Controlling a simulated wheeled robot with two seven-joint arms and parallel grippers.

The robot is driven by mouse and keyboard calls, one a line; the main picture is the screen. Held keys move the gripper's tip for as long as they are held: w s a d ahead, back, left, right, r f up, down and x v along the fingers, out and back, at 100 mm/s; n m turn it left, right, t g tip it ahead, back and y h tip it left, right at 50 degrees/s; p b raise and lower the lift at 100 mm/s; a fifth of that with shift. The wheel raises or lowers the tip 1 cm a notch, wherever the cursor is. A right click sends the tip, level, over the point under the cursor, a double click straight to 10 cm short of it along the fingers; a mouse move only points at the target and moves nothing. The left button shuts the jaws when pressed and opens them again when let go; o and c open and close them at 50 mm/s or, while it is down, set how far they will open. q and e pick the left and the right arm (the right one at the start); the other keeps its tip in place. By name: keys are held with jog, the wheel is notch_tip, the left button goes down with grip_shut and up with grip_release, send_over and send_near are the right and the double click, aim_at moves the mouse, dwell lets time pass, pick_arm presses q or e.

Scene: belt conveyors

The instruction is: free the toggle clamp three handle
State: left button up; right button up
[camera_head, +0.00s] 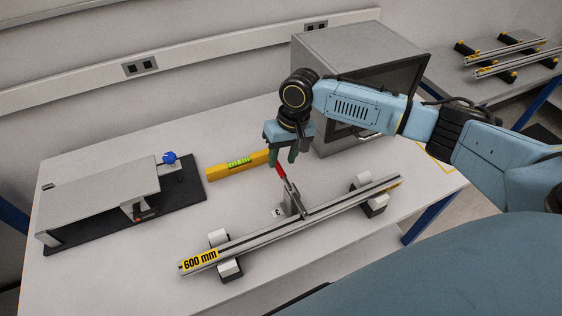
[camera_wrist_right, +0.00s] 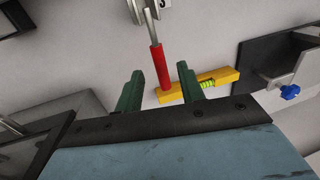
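The toggle clamp (camera_head: 291,200) stands on the table behind a long rail, with a small numbered tag (camera_head: 277,212) at its base. Its red handle (camera_head: 281,171) points up and back toward my right gripper (camera_head: 281,157). In the right wrist view, the red handle (camera_wrist_right: 157,62) shows in the gap between the green fingers of my right gripper (camera_wrist_right: 159,70). The fingers are open and apart from the handle on both sides. I cannot tell how deep the handle reaches between them. My left gripper is not in view.
The rail (camera_head: 290,228), marked 600 mm, rests on two blocks. A yellow spirit level (camera_head: 238,165) lies behind the clamp. A grey fixture with a blue knob (camera_head: 169,158) stands left. A grey cabinet (camera_head: 345,70) stands behind my right arm. The table's front left is clear.

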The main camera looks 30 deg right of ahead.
aim_at(279, 170)
jog(key=shift+a+f, duration=0.25)
jog(key=shift+f, duration=1)
grip_shut()
